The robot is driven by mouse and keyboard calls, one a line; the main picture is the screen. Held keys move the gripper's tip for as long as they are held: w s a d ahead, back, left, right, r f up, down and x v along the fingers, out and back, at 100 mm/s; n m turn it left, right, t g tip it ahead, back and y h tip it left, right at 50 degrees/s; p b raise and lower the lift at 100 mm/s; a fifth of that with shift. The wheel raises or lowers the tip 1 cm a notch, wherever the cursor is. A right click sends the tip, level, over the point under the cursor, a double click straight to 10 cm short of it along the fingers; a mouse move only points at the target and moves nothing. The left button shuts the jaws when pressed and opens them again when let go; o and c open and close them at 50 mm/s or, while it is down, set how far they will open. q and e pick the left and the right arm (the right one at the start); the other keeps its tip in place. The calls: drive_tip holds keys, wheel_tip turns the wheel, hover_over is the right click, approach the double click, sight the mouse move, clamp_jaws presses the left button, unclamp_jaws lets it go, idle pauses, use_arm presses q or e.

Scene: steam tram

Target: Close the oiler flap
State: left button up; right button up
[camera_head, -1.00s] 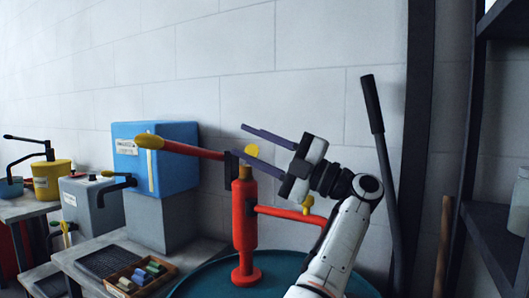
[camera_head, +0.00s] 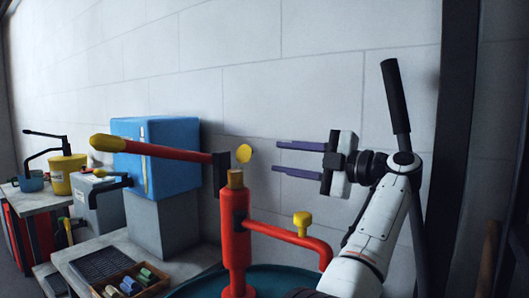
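A small yellow round disc (camera_head: 243,153), which looks like the oiler flap, stands up just above and behind the brass-coloured top (camera_head: 235,179) of a red post (camera_head: 237,240). Its hinge cannot be made out. Nothing is between the fingers, and a gap of wall shows between the fingertips and the disc. My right gripper is not in view.
A red lever with a yellow grip (camera_head: 150,149) extends left from the post. A red pipe with a yellow knob (camera_head: 302,222) extends right below my gripper. A black-handled lever (camera_head: 396,95) stands behind my arm. A blue box (camera_head: 170,170) is left.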

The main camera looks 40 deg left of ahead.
sight(249, 152)
use_arm(q)
drive_tip(key=shift+s+a+r+p, duration=0.1)
drive_tip(key=shift+s+a, duration=0.2)
drive_tip(key=shift+a, duration=1.35)
drive_tip(key=shift+s+a+p, duration=0.15)
drive_tip(key=shift+s+a, duration=0.2)
drive_tip(key=shift+a, duration=1.35)
drive_tip(key=shift+s+a+r+p, duration=0.1)
drive_tip(key=shift+s+a, duration=0.2)
drive_tip(key=shift+a, duration=1.35)
drive_tip(key=shift+c, duration=0.4)
clamp_jaws()
